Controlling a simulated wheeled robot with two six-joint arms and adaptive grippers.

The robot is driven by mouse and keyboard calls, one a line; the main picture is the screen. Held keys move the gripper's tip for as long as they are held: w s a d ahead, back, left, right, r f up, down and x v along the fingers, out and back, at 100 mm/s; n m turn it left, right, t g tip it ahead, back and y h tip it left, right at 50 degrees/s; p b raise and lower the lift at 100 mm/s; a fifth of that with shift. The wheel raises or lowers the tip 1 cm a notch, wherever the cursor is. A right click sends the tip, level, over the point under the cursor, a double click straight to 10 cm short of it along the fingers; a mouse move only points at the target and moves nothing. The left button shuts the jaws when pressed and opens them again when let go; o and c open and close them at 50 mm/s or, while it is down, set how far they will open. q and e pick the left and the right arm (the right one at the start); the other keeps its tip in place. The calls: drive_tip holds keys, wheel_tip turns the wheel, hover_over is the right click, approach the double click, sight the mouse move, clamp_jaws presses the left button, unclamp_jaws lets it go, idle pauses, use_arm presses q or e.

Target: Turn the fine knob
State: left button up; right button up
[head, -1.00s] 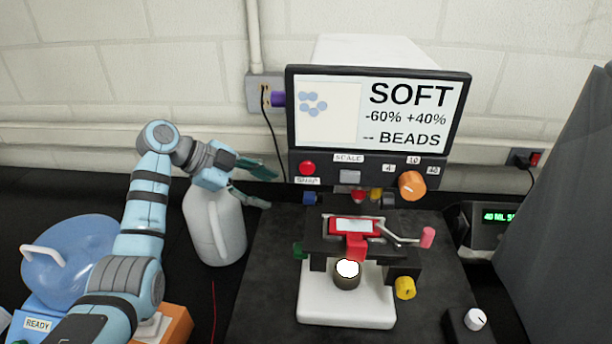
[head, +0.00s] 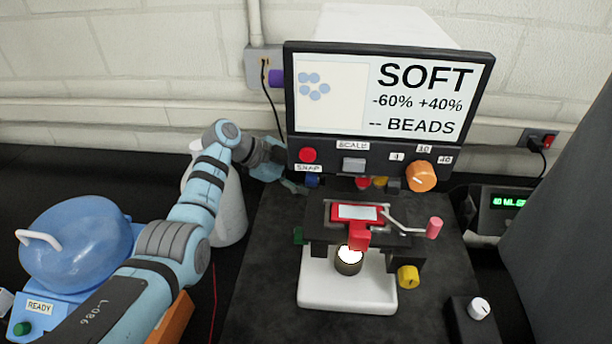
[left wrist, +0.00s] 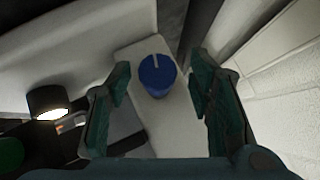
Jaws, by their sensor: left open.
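A blue knob (head: 312,181) sits at the left rear of the microscope, below the SNAP button. No label naming it as the fine knob shows. In the left wrist view the blue knob (left wrist: 157,76) has a pale line on its top and lies between my two fingers, with a gap on each side. My left gripper (head: 291,185) is open beside it; its dark green fingers (left wrist: 163,92) touch nothing that I can see. In the head view the fingers are small and partly hidden. My right gripper is in neither view.
The microscope (head: 347,292) has a yellow knob (head: 408,277), a green knob (head: 298,236) and a pink-tipped lever (head: 434,228). A screen (head: 388,98) reading SOFT stands above. A white jug (head: 230,205) stands behind my left arm. A blue lidded container (head: 75,245) is at left.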

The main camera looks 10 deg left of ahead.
use_arm(q)
drive_tip(key=shift+s, duration=0.25)
clamp_jaws()
